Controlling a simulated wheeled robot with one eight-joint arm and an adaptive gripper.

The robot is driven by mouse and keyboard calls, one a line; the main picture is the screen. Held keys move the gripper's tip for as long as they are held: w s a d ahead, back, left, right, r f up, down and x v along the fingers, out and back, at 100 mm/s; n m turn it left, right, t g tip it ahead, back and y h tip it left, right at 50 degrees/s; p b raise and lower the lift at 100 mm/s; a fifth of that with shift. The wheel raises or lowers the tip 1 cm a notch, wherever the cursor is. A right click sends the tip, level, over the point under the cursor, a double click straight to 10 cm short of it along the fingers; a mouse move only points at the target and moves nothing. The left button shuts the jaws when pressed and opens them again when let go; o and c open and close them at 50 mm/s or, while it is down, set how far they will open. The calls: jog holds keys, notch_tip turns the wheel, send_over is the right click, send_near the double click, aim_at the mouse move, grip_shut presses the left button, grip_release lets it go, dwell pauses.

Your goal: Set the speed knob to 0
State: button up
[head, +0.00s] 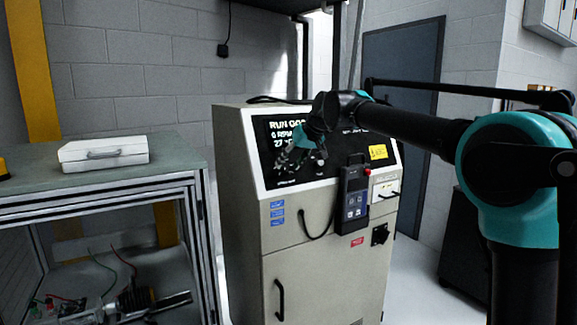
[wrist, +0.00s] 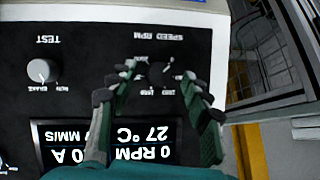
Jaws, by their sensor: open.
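The speed knob (wrist: 158,72) is a dark knob under the upside-down label SPEED RPM in the wrist view, with small scale numbers around it. My gripper (wrist: 160,76) is open, with one finger on each side of the knob. I cannot tell whether the fingers touch it. The knob's pointer is too dark to read. The display (wrist: 150,139) shows 0 RPM and 27 °C, partly hidden by a finger. In the head view my gripper (head: 302,158) is at the cabinet's black panel and hides the knob.
A light grey TEST knob (wrist: 41,71) sits beside the speed knob on the panel. The control cabinet (head: 240,190) carries a hanging pendant (head: 353,200) and a yellow label (head: 378,152). A workbench (head: 185,150) with a white case (head: 104,153) stands to the left.

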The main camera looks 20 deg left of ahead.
jog(key=v, duration=1)
jog(key=shift+d+r, duration=0.2)
jog(key=shift+r, duration=0.1)
jog(key=w+d+f+m+h, duration=0.1)
jog(key=d+f+m+h, duration=0.1)
jog(key=d+f, duration=1.15)
jog(key=s+d+f+m+h, duration=0.1)
jog(key=s+d+f+m, duration=0.1)
jog(key=s+d+f, duration=0.4)
jog(key=s+d+f+m+h, duration=0.2)
jog(key=s+d+f, duration=0.4)
jog(key=d+f, duration=1)
jog(key=shift+s+d+m, duration=0.3)
jog(key=shift+s+d, duration=0.05)
jog(key=shift+d, duration=0.05)
jog(key=s+d+f, duration=0.2)
jog(key=s+f, duration=0.1)
jog(key=s, duration=0.1)
jog(key=s+d+f+m+h, duration=0.1)
jog(key=s+d+f, duration=0.2)
jog(key=s+f, duration=0.1)
jog(key=s+d+f+m+h, duration=0.1)
jog(key=s+d+f, duration=0.2)
jog(key=s+f, duration=0.1)
jog(key=shift+s, duration=0.45)
